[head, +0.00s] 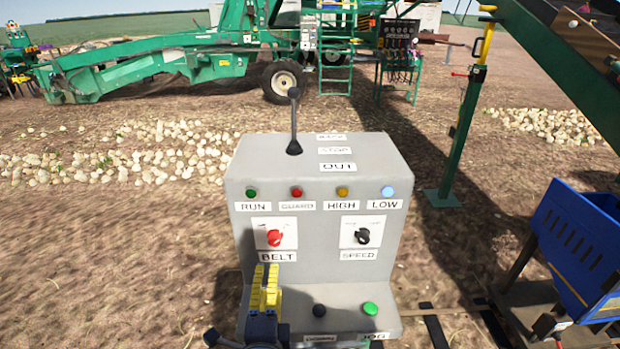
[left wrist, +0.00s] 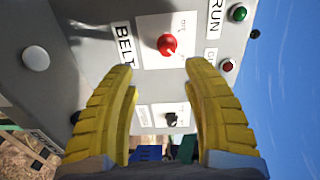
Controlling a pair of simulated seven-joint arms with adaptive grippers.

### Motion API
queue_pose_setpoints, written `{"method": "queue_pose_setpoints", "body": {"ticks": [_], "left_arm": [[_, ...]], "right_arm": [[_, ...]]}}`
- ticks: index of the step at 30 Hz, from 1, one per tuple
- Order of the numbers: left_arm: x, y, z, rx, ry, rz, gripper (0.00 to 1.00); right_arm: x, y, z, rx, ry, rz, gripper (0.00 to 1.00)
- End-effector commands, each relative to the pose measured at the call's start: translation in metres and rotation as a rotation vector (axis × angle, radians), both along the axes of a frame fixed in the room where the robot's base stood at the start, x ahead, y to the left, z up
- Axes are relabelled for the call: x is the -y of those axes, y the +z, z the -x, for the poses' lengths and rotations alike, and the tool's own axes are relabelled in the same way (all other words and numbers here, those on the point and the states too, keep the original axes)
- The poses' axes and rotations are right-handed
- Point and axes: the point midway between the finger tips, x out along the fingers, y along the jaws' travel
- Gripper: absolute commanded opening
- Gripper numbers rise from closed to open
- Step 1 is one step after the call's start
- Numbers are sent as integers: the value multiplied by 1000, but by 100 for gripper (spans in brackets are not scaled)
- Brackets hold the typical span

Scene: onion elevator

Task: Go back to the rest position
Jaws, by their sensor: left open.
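My left gripper (head: 265,285) has yellow fingers and stands in front of the grey control box (head: 320,245), below the BELT label. In the left wrist view its fingers (left wrist: 160,90) are apart and empty. The red BELT knob (head: 274,238) shows beyond the fingertips, and also in the left wrist view (left wrist: 167,44). The gap between fingers and knob cannot be judged exactly. The black SPEED knob (head: 362,236) is to the right. A black lever (head: 294,125) stands upright on top of the box. My right gripper is not in view.
A black button (head: 319,310) and a green button (head: 370,308) sit on the box's lower ledge. A blue crate (head: 580,245) stands at the right. A green post (head: 460,135) rises behind. Onion rows (head: 130,150) and a green machine (head: 150,70) lie farther back. Bare soil is left of the box.

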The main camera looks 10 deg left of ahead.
Motion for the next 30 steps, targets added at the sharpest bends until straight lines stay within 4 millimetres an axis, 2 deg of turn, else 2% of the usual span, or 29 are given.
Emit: {"method": "queue_pose_setpoints", "body": {"ticks": [5, 9, 15, 26, 30], "left_arm": [[-45, -59, 23, -165, 95, 145, 50], [-91, -116, 60, -327, 220, 304, 50], [-132, -165, 107, -472, 363, 447, 50], [-180, -211, 180, -629, 569, 599, 50], [-170, -246, 169, -660, 551, 613, 50]], "right_arm": [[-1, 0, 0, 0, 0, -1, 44], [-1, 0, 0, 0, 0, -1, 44], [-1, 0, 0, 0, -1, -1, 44], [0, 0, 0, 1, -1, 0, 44], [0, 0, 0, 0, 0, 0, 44]]}}
